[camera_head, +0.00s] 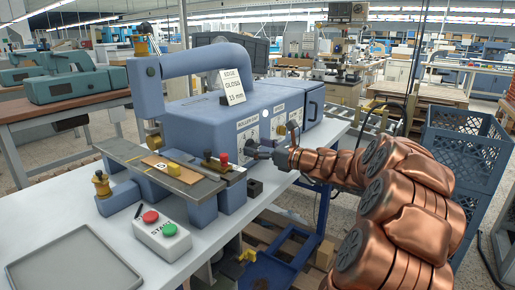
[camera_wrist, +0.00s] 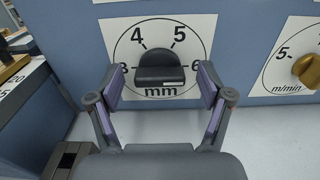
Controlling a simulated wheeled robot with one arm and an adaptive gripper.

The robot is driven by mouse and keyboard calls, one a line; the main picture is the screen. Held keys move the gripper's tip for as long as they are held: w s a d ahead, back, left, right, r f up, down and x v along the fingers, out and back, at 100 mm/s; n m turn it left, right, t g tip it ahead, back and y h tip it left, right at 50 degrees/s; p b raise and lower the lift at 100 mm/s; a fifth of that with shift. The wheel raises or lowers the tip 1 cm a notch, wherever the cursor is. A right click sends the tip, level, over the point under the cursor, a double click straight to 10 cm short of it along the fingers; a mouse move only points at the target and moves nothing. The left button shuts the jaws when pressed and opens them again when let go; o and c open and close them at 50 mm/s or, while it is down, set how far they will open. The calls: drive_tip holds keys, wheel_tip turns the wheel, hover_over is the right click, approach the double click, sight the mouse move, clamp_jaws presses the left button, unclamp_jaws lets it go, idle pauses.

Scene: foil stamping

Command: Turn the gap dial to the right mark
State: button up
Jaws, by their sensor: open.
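The gap dial's black knob (camera_wrist: 160,58) sits on a white round scale in the wrist view. The scale reads 4 and 5 at the top and "mm" below; the side numbers are partly covered by my fingers. I cannot tell where the knob points. My gripper (camera_wrist: 159,84) is open, with one finger on each side of the knob; contact cannot be told. A card (camera_head: 231,86) on the machine reads "EDGE GLOSS" and a small mm value.
A second dial with a brass knob (camera_wrist: 308,70), marked m/min, is to the right. A start/stop box (camera_head: 161,231) and a grey tray (camera_head: 73,262) are on the white table. Blue crates (camera_head: 465,160) stand at the right, beside my arm.

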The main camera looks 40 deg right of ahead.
drive_tip(key=c, duration=1.2)
drive_tip(key=shift+o, duration=0.2)
drive_tip(key=shift+n, duration=0.3)
drive_tip(key=n+b, duration=0.3)
drive_tip(key=shift+a+f, duration=0.15)
drive_tip(key=shift+a, duration=0.05)
drive_tip(key=n+b, duration=0.2)
drive_tip(key=n, duration=0.2)
drive_tip(key=shift+f, duration=0.1)
drive_tip(key=n+b, duration=0.3)
drive_tip(key=n, duration=0.1)
drive_tip(key=shift+a, duration=0.1)
drive_tip(key=shift+b, duration=0.3)
